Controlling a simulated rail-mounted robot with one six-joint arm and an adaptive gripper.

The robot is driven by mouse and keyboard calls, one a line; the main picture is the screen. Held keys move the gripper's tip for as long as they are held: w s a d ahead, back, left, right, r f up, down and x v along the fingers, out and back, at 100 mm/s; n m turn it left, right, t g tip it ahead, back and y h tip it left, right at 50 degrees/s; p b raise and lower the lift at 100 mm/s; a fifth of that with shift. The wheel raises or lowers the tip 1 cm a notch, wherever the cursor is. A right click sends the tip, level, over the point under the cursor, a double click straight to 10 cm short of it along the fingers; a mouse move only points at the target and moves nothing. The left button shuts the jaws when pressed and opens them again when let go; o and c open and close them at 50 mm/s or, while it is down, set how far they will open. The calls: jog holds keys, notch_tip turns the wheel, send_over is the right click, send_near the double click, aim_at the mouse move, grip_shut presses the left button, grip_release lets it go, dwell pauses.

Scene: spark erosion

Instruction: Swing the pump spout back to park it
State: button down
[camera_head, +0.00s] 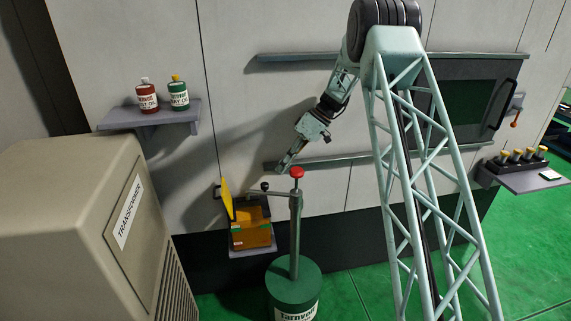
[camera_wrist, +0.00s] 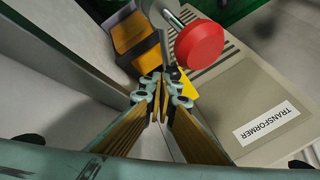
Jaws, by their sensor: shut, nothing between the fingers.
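The pump is a green drum (camera_head: 293,283) with a grey upright column (camera_head: 295,235) and a red knob (camera_head: 297,172) on top. Its spout (camera_head: 275,192) reaches left from the column, with a black ball (camera_head: 264,186) near its outer end, over or beside an open orange box (camera_head: 250,227). My gripper (camera_head: 281,168) points down just left of the red knob, above the spout. In the wrist view my gripper (camera_wrist: 164,88) is shut and empty. I cannot tell whether the fingers touch the pump.
A yellow lid (camera_head: 226,199) stands up at the orange box's left. A transformer cabinet (camera_head: 75,225) fills the lower left. A shelf (camera_head: 150,114) holds a red bottle (camera_head: 147,97) and a green bottle (camera_head: 179,95). Rails (camera_head: 290,57) run along the wall. Green floor is clear at the lower right.

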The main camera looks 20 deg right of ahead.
aim_at(273, 195)
jog(key=x, duration=0.6)
